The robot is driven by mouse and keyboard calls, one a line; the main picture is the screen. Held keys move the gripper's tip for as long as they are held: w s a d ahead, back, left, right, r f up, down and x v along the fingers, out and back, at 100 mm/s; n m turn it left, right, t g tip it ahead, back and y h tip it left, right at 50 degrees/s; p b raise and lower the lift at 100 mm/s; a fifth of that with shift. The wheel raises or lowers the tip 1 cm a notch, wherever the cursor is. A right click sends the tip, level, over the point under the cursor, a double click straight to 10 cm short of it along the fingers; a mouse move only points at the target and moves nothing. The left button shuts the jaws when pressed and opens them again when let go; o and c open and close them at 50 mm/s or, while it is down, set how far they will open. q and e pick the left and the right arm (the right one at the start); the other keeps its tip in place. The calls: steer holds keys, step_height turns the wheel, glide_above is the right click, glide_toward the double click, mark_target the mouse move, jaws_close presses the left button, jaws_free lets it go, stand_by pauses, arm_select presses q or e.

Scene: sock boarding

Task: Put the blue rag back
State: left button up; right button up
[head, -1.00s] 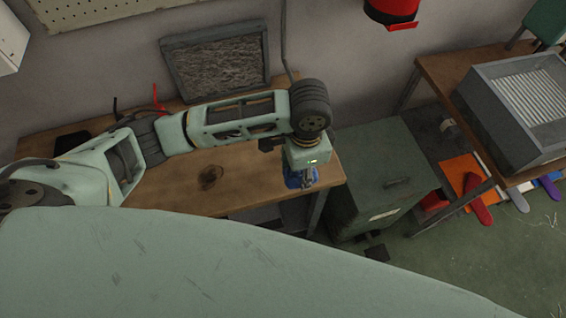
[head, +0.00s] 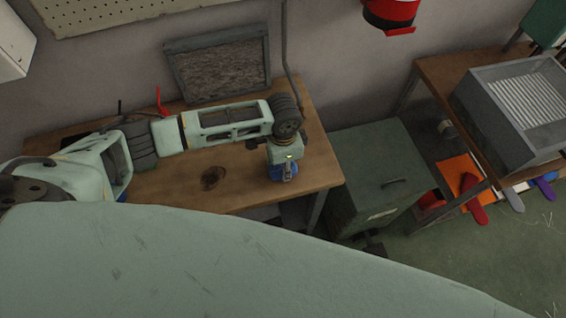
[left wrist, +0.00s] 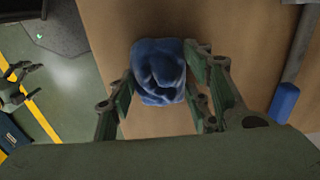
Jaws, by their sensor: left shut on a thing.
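The blue rag (left wrist: 158,72) is a crumpled bundle between the fingers of my left gripper (left wrist: 160,100) in the left wrist view. The left gripper is shut on it. In the head view my left gripper (head: 284,176) points down over the right part of the wooden workbench (head: 240,185), with blue (head: 275,174) showing around its tips. I cannot tell whether the rag touches the bench top. My right gripper (left wrist: 30,80) shows small at the left edge of the left wrist view, its fingers apart and empty.
A smaller blue block-like thing (left wrist: 285,102) lies on the wood in the left wrist view. A framed panel (head: 218,65) leans at the bench's back. A green cabinet (head: 375,165) stands right of the bench. A grey box (head: 515,110) sits on another table.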

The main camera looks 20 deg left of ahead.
arm_select(q)
steer(key=o, duration=1.1)
step_height(320, 180, up, 12)
steer(key=shift+r+b, duration=0.1)
steer(key=shift+b, duration=1.05)
